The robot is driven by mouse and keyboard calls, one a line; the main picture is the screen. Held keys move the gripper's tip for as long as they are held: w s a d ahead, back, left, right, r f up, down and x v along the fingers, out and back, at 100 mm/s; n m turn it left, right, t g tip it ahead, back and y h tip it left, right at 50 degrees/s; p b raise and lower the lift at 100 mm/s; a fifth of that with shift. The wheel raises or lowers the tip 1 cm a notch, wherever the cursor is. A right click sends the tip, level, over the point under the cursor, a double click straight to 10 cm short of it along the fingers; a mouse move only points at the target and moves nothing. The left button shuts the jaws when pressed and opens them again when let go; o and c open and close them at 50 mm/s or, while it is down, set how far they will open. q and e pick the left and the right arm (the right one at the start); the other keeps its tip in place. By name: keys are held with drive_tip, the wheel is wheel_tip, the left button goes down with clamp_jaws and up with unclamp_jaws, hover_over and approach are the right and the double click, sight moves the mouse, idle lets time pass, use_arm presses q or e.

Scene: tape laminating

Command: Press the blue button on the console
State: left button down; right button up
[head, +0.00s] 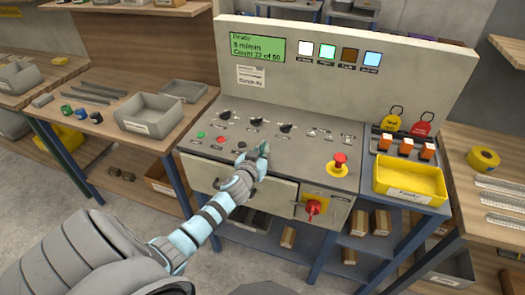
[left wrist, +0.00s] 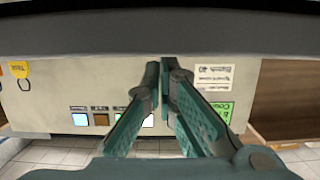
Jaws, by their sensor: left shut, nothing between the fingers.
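The grey console (head: 300,160) stands in the middle of the head view with a sloped control face. At its left, a green button (head: 200,135) and a red button (head: 221,139) show, with dark buttons near them. I see no blue button on the sloped face; my gripper and arm cover part of its lower edge. A lit blue square (head: 372,58) is on the upright panel, and also in the left wrist view (left wrist: 80,119). My left gripper (head: 263,151) is shut and empty over the lower middle of the face; its fingertips meet in the left wrist view (left wrist: 163,75). Contact cannot be told.
A red mushroom knob (head: 339,162) on a yellow base is to the right, with a red rotary switch (head: 313,207) below. Black knobs (head: 256,123) line the face behind my gripper. A yellow bin (head: 410,182) stands right; a grey bin (head: 150,114) stands left.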

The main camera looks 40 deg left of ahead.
use_arm(q)
drive_tip(key=shift+s+d+f, duration=0.1)
drive_tip(key=shift+s+f, duration=0.15)
drive_tip(key=shift+f, duration=0.1)
drive_tip(key=shift+p, duration=0.3)
drive_tip(key=shift+r+p, duration=0.3)
drive_tip(key=r+p, duration=0.3)
drive_tip(key=r, duration=0.1)
drive_tip(key=shift+s+r+p, duration=0.2)
drive_tip(key=shift+p, duration=0.2)
drive_tip(key=v, duration=0.9)
drive_tip(key=shift+d+b, duration=0.2)
drive_tip(key=shift+b, duration=0.1)
drive_tip(key=shift+s, duration=0.15)
